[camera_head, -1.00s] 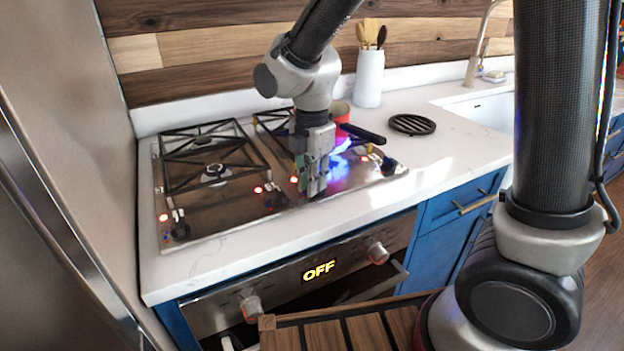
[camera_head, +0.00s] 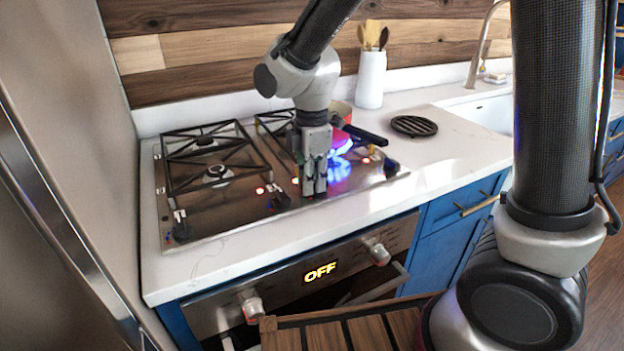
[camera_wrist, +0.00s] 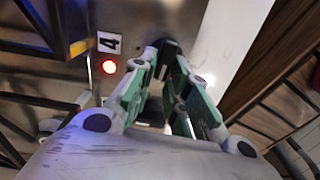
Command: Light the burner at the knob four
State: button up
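My gripper (camera_head: 314,190) points down at the front edge of the cooktop (camera_head: 230,220). In the wrist view its green-sided fingers (camera_wrist: 168,64) reach down on either side of a dark knob (camera_wrist: 170,48). Whether they press on it is unclear. A label "4" (camera_wrist: 110,43) and a lit red light (camera_wrist: 108,66) lie just left of the fingers. In the head view this knob is hidden behind my gripper. A blue glow like a flame (camera_head: 341,168) shows right of my gripper, by a reddish pan with a black handle (camera_head: 367,134).
Other knobs stand along the front edge, at the left (camera_head: 180,228), middle (camera_head: 278,198) and right (camera_head: 391,168). Black grates (camera_head: 205,160) cover the left burners. A black trivet (camera_head: 413,125) and a white utensil crock (camera_head: 370,80) are on the counter. The oven display (camera_head: 320,271) reads OFF.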

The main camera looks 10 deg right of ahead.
jog(key=shift+o, duration=1.2)
notch_tip(320, 180, up, 12)
jog(key=s+d+r+m+t, duration=0.1)
jog(key=s+d+r+m, duration=0.15)
jog(key=d+m, duration=0.4)
jog(key=s+d+r+m+t, duration=0.1)
jog(key=s+d+r+m, duration=0.15)
jog(key=d, duration=0.75)
jog(key=s+d+f+m+t, duration=0.2)
jog(key=s+d+m, duration=0.8)
jog(key=m, duration=0.1)
jog(key=shift+s+d+m, duration=0.15)
jog(key=shift+s+m, duration=0.15)
jog(key=shift+s, duration=0.1)
